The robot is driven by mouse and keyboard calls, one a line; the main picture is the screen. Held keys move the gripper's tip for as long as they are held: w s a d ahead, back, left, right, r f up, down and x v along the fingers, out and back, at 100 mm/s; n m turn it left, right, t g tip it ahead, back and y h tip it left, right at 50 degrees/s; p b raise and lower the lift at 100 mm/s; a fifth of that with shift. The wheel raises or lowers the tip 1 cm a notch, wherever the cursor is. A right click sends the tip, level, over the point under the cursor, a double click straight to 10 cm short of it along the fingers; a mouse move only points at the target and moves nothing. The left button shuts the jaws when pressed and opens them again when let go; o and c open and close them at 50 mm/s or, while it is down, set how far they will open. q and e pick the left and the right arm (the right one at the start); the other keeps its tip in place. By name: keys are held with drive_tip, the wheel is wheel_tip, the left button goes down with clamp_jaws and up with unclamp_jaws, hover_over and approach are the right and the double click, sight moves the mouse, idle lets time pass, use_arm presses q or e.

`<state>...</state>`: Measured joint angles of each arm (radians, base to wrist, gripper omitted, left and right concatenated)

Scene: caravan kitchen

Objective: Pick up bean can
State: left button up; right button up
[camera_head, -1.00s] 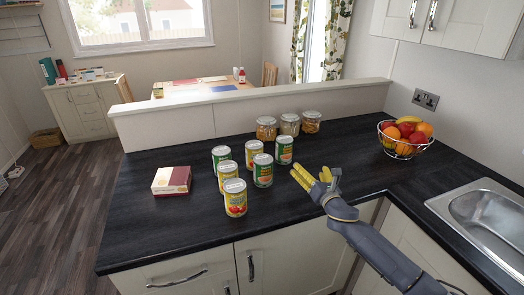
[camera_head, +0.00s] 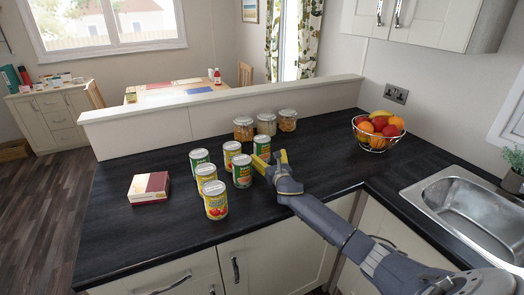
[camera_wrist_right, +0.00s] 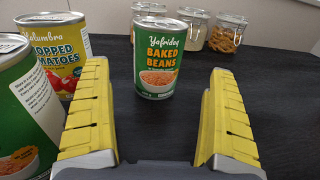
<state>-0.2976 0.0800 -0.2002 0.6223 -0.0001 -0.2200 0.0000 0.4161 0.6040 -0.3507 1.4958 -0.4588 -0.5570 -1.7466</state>
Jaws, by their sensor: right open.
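A green bean can (camera_head: 262,143) labelled baked beans stands upright at the back right of a group of several cans on the dark worktop. It also shows in the right wrist view (camera_wrist_right: 160,62), straight ahead between the finger lines and beyond the tips. My right gripper (camera_head: 270,160) is open and empty, just in front of this can and to the right of another green can (camera_head: 242,172). Its yellow fingers (camera_wrist_right: 158,85) frame the can without touching it in the right wrist view. In the head view the fingers hide the can's lower part. My left gripper is not in view.
A chopped tomatoes can (camera_wrist_right: 55,50) and a green can (camera_wrist_right: 25,110) stand close left of the right gripper's left finger. Glass jars (camera_head: 266,124) stand behind. A red and cream box (camera_head: 149,187) lies left; a fruit bowl (camera_head: 376,135) and sink (camera_head: 460,205) are right.

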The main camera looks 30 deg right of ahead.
sight(262, 148)
drive_tip(key=shift+x, duration=3.85)
drive_tip(key=shift+a+f, duration=0.1)
drive_tip(key=shift+a, duration=0.05)
drive_tip(key=c, duration=1.7)
